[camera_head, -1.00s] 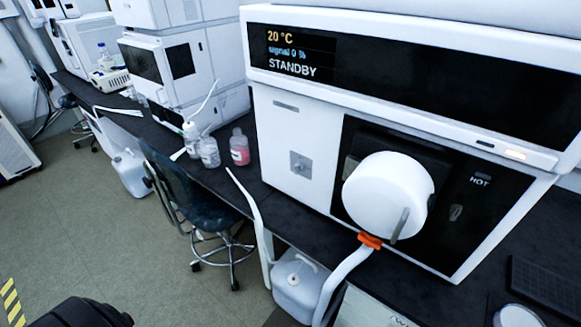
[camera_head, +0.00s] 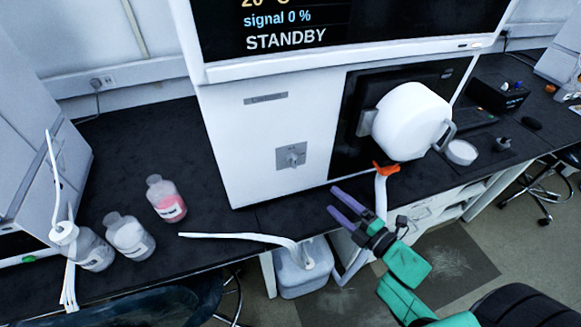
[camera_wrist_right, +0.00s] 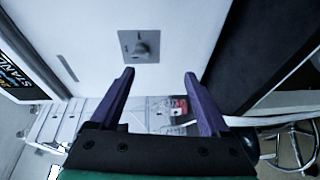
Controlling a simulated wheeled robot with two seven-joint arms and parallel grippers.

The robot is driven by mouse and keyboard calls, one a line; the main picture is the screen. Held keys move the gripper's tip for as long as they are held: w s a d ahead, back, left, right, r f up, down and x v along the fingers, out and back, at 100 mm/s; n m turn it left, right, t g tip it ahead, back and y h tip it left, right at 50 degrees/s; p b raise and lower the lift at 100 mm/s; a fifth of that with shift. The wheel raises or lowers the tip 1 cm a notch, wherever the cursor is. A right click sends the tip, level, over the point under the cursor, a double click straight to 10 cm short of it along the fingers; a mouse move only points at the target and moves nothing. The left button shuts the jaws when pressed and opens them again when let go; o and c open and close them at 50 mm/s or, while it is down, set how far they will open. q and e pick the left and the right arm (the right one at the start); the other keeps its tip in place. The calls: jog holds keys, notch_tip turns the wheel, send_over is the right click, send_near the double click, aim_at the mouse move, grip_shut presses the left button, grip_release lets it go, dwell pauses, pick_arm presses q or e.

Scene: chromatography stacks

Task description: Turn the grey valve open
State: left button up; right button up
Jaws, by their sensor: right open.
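The grey valve (camera_head: 291,156) is a small knob on a square grey plate, low on the white front of the instrument (camera_head: 235,130). It also shows in the right wrist view (camera_wrist_right: 140,46), ahead of the fingers and near the middle. My right gripper (camera_head: 341,202) has two purple fingers and a green arm. It is open and empty, to the right of and below the valve in the head view, and apart from it. In the right wrist view the right gripper (camera_wrist_right: 158,80) has its fingers spread wide. My left gripper is not in view.
A white round-cornered door (camera_head: 411,120) with a handle sticks out right of the valve, above an orange clip (camera_head: 386,169) and white tube. Bottles, one with pink liquid (camera_head: 166,199), stand on the dark bench at left. A white tube (camera_head: 235,237) crosses the bench edge.

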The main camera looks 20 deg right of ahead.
aim_at(296, 165)
jog(key=shift+n+y, duration=0.5)
jog(key=shift+n, duration=0.2)
jog(key=w+a+r+p, duration=0.1)
jog(key=w+a, duration=0.1)
jog(key=w, duration=0.2)
jog(key=w+a+r+p, duration=0.1)
jog(key=w+a, duration=0.1)
jog(key=w, duration=0.2)
jog(key=w+a+r, duration=0.1)
jog(key=w+a, duration=0.2)
jog(key=w, duration=0.1)
jog(key=shift+w+r+p, duration=0.15)
jog(key=shift+r+p, duration=0.05)
jog(key=shift+p, duration=0.2)
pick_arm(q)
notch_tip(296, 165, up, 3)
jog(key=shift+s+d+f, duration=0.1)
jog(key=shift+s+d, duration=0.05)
pick_arm(e)
jog(key=shift+w+f, duration=0.15)
jog(key=shift+w, duration=0.15)
jog(key=shift+c, duration=0.3)
grip_shut()
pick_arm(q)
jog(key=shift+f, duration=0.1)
